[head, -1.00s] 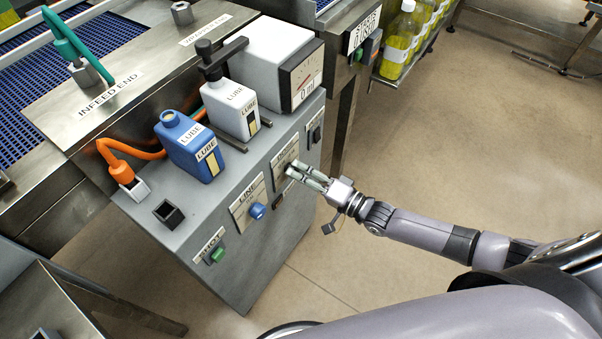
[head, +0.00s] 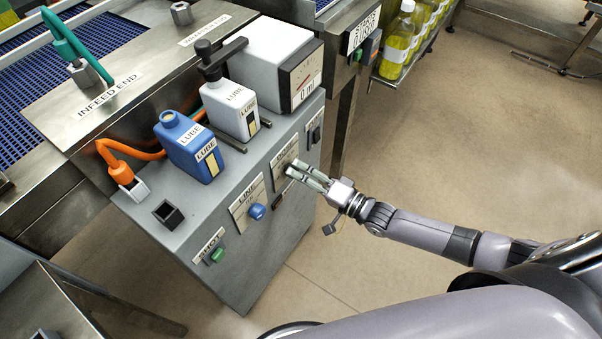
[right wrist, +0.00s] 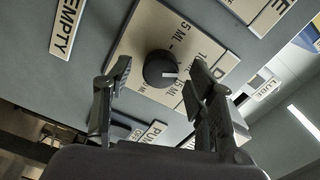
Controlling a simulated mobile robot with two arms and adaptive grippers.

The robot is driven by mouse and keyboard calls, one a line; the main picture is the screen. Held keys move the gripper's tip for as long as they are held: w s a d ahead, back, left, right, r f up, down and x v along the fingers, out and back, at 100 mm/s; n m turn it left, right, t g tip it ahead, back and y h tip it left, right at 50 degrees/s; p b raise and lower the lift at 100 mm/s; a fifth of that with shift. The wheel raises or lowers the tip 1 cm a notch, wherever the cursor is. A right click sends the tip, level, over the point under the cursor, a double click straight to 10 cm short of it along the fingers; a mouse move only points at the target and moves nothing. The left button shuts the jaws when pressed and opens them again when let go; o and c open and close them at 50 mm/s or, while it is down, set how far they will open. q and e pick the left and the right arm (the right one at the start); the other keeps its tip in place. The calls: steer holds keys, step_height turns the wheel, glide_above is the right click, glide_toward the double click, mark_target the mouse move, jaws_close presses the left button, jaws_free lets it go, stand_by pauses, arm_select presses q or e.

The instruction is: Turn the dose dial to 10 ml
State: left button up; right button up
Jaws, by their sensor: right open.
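The dose dial (right wrist: 158,68) is a round black knob with a white pointer mark, on a cream plate (right wrist: 130,62) marked 5 ML, 15 ML and a partly hidden label between them. The pointer faces right in the right wrist view; which mark it meets is hard to tell. My right gripper (right wrist: 160,78) is open, with one finger on each side of the knob and gaps showing between. In the head view my right gripper (head: 292,174) is at the dial plate (head: 283,155) on the grey cabinet's front and hides the knob. My left gripper is out of view.
The cabinet also bears a LINE plate with a blue knob (head: 257,211), a green button (head: 217,255) and a black switch (head: 315,135). A meter (head: 302,80) reading 0 ml, a blue LUBE bottle (head: 188,146) and a white LUBE bottle (head: 231,108) stand on top.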

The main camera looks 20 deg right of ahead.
steer(key=v, duration=1.1)
steer(key=shift+s+d, duration=0.3)
steer(key=s+d+f+n+g+h+p, duration=0.1)
steer(key=s+d+f+n+g+h, duration=0.15)
steer(key=f, duration=0.65)
steer(key=s+d+f+n+g+h+p, duration=0.1)
steer(key=s+d+f+h, duration=0.15)
steer(key=f, duration=0.65)
steer(key=s+d+f+n+g+h, duration=0.1)
steer(key=s+d+f+g+h, duration=0.2)
steer(key=f, duration=0.6)
steer(key=s+a+f+n+g+h, duration=0.1)
steer(key=s+f, duration=0.3)
steer(key=s, duration=0.4)
steer(key=s+a+f+n+g+h+p, duration=0.1)
steer(key=s+a+f+n+g, duration=0.1)
steer(key=s, duration=0.7)
steer(key=s+a+f+n+g+h, duration=0.1)
steer(key=s+a+f+g, duration=0.2)
steer(key=s+f, duration=0.3)
steer(key=s+a, duration=0.1)
steer(key=s, duration=0.1)
steer(key=shift+s+a+g, duration=0.15)
steer(key=shift+s+g, duration=0.1)
steer(key=shift+g, duration=0.1)
